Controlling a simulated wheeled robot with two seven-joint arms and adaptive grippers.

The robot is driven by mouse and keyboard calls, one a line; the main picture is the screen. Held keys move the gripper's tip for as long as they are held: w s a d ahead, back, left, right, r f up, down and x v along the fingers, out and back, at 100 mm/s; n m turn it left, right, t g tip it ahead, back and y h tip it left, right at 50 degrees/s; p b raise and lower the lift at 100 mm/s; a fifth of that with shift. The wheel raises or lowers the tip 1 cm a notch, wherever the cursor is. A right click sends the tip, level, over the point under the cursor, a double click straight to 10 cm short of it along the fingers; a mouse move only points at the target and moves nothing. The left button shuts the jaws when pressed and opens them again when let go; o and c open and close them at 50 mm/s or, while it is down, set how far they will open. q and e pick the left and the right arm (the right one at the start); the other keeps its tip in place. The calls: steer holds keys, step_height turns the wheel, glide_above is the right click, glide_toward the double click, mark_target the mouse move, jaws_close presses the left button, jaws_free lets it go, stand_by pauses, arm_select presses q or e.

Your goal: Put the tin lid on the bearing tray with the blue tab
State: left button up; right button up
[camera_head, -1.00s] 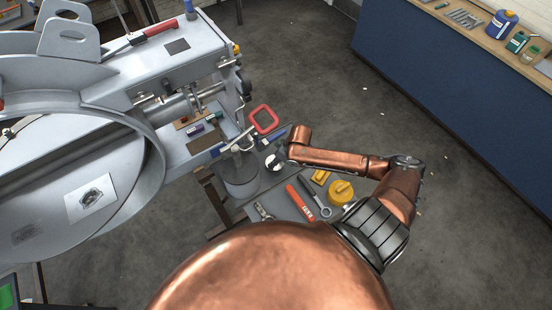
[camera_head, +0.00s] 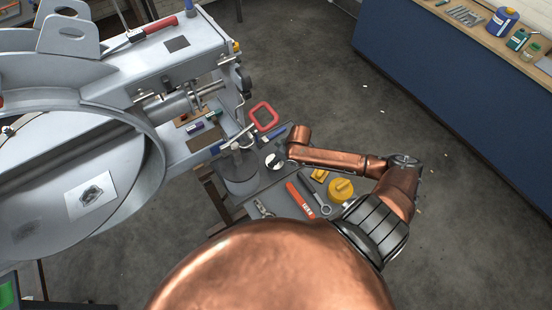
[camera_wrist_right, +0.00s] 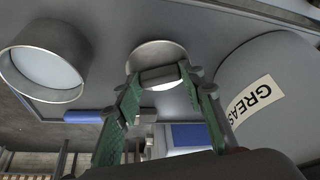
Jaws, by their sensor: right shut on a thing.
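My right gripper (camera_wrist_right: 166,88) has its green fingers closed on the raised grip of a round grey metal piece, apparently the tin lid (camera_wrist_right: 150,53), in the right wrist view. The tin (camera_wrist_right: 280,78), marked GREASE, stands to the right in the wrist view. A blue piece (camera_wrist_right: 190,135) shows below, partly behind the fingers; I cannot tell whether it is the tray's tab. My left gripper is out of view.
A round open-topped metal vessel (camera_wrist_right: 42,65) is at the left in the wrist view. A red-handled tool (camera_head: 299,200), a wrench (camera_head: 319,203) and a yellow knobbed piece (camera_head: 341,190) lie near my arm.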

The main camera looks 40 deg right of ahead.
steer(key=shift+f, duration=0.2)
steer(key=o, duration=1.1)
steer(key=shift+o, duration=0.2)
steer(key=v, duration=1.2)
steer(key=shift+c, duration=0.6)
jaws_close()
